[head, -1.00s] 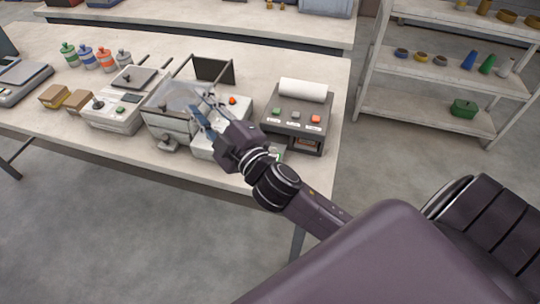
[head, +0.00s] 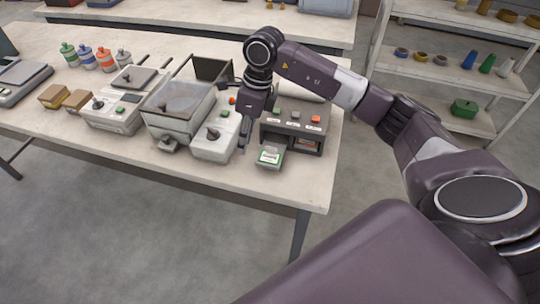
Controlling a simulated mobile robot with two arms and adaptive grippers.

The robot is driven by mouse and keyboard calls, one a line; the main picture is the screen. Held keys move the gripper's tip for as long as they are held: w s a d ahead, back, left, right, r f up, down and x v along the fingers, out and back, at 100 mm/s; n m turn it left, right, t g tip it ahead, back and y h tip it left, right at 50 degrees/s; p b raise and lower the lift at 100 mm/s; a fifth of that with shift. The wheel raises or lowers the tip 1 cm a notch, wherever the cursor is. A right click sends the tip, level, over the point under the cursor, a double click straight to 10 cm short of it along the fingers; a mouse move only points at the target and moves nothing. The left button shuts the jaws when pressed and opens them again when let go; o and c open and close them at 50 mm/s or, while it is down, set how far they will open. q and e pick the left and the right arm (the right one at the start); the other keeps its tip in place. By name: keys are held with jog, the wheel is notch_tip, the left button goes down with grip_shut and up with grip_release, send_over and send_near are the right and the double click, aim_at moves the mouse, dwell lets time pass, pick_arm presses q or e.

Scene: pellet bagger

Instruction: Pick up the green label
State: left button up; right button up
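The green label (head: 269,156) is a small white piece with a green band. It sits at the front of the dark label printer (head: 284,130), by the table's front edge. My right gripper (head: 243,142) points down just left of the label and printer, beside the white unit with the orange button. It appears apart from the label. Its fingers show edge-on and dark, so I cannot tell whether they are open or shut. My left gripper is not in view.
Left of my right gripper stand a grey hopper (head: 181,106), a white scale-like unit (head: 117,112) and small brown boxes (head: 54,96). Coloured bottles (head: 87,58) stand behind. The table strip right of the printer is clear. A shelf (head: 440,72) stands at the right.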

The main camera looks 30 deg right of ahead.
aim_at(271, 147)
jog(key=d+h, duration=0.1)
jog(key=d, duration=0.1)
jog(key=d+h, duration=0.1)
jog(key=d, duration=0.2)
jog(key=d+r, duration=0.1)
jog(key=d, duration=0.1)
jog(key=shift+s+d+m+g+h, duration=0.3)
jog(key=shift+s+d+m+h, duration=0.05)
jog(key=shift+m+h, duration=0.05)
jog(key=f+p, duration=0.1)
jog(key=f, duration=0.2)
jog(key=f+p, duration=0.2)
jog(key=f, duration=0.1)
jog(key=shift+d+f, duration=0.2)
jog(key=shift+f, duration=0.45)
grip_shut()
